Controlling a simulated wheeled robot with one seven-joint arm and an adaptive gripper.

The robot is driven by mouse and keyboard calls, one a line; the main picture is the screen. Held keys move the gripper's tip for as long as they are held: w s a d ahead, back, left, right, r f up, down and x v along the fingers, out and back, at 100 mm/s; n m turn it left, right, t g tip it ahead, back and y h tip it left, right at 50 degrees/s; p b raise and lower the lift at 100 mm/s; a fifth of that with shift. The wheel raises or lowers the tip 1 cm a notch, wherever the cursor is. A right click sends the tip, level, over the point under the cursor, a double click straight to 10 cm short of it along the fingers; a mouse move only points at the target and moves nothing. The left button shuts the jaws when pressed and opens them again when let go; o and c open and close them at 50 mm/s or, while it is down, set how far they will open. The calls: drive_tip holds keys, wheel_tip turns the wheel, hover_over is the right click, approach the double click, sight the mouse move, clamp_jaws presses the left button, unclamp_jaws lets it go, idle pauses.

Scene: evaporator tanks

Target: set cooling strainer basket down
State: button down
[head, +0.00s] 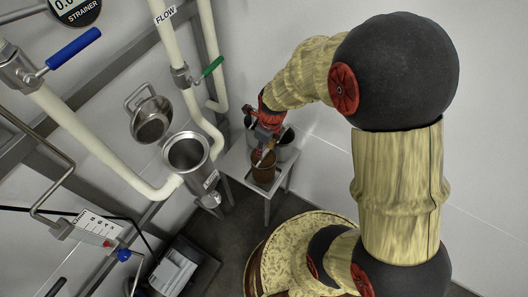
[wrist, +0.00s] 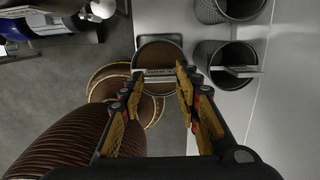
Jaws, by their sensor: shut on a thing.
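My gripper (wrist: 160,73) is shut on the bar handle (wrist: 153,71) of a round strainer basket with a brown inside (wrist: 158,50). In the head view my gripper (head: 267,137) is above this brown basket (head: 263,167), at the near end of a small grey table. The basket looks roughly upright. I cannot tell whether its bottom touches the tabletop (wrist: 153,14). My fingers hide part of its rim and handle.
Two dark mesh baskets (wrist: 222,65) (wrist: 230,8) stand right of the held one in the wrist view. The open strainer housing (head: 187,152) is left of the table, with its tilted lid (head: 152,122) beside it. Pale pipes (head: 110,155) run along the left wall.

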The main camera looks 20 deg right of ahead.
drive_tip(key=shift+f+b, duration=0.35)
drive_tip(key=shift+f, duration=0.55)
drive_tip(key=shift+f, duration=0.15)
drive_tip(key=c, duration=1.3)
unclamp_jaws()
